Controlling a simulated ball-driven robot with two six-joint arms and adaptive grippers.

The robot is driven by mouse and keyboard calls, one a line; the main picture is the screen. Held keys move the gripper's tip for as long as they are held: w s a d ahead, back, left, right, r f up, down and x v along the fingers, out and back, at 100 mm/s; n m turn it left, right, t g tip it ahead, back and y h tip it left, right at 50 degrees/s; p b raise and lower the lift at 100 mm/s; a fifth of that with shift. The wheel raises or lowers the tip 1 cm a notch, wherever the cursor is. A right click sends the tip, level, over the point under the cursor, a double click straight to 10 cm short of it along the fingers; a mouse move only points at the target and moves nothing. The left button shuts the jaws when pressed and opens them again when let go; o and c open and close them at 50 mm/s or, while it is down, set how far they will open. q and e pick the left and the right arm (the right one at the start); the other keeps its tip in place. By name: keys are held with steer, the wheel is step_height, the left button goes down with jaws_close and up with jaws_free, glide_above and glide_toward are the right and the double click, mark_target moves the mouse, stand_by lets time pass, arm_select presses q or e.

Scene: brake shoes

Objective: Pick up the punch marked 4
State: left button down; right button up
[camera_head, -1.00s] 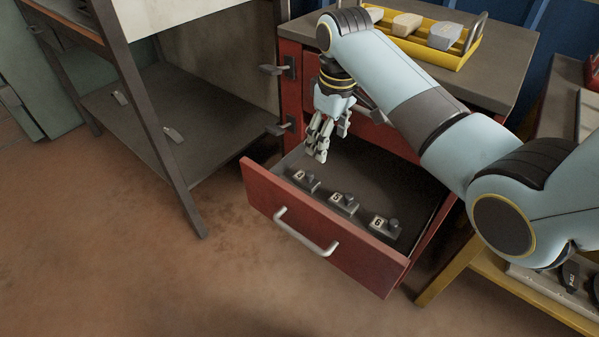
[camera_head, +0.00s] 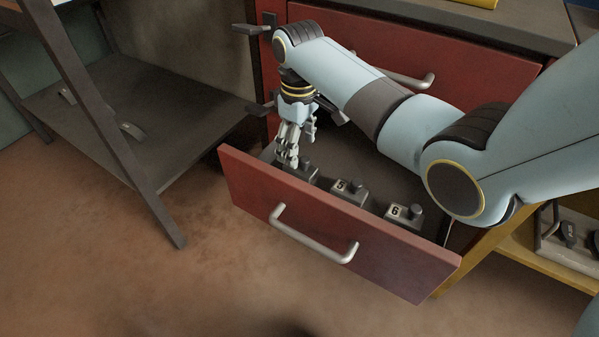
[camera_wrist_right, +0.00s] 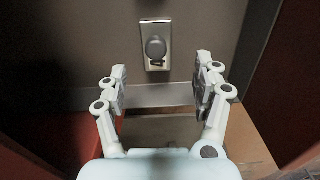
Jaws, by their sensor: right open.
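The middle punch (camera_head: 350,190) reads 5 and the right one (camera_head: 404,213) reads 6. My right gripper (camera_head: 288,162) points down into the drawer at the leftmost punch. In the right wrist view the gripper (camera_wrist_right: 162,78) is open and empty, with a punch (camera_wrist_right: 155,47) ahead between its fingertips, apart from both. My left gripper is not in view.
The drawer's front handle (camera_head: 313,238) faces the open floor. A dark metal shelf (camera_head: 160,110) stands at the left. A closed red drawer (camera_head: 440,58) lies behind my right arm. A yellow-framed stand (camera_head: 515,250) with a tray is at the right.

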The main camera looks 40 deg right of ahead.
mark_target(302, 158)
steer(key=f+b, duration=0.1)
steer(key=f, duration=0.1)
steer(key=f+b, duration=0.1)
steer(key=f, duration=0.1)
steer(key=f+b, duration=0.1)
steer(key=f, duration=0.2)
steer(key=shift+s+d, duration=0.2)
steer(key=shift+s, duration=0.05)
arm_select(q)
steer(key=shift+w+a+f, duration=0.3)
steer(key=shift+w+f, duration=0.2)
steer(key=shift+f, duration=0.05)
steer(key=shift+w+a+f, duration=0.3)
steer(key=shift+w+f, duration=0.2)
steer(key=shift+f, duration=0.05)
arm_select(e)
steer(key=shift+r, duration=0.15)
jaws_close()
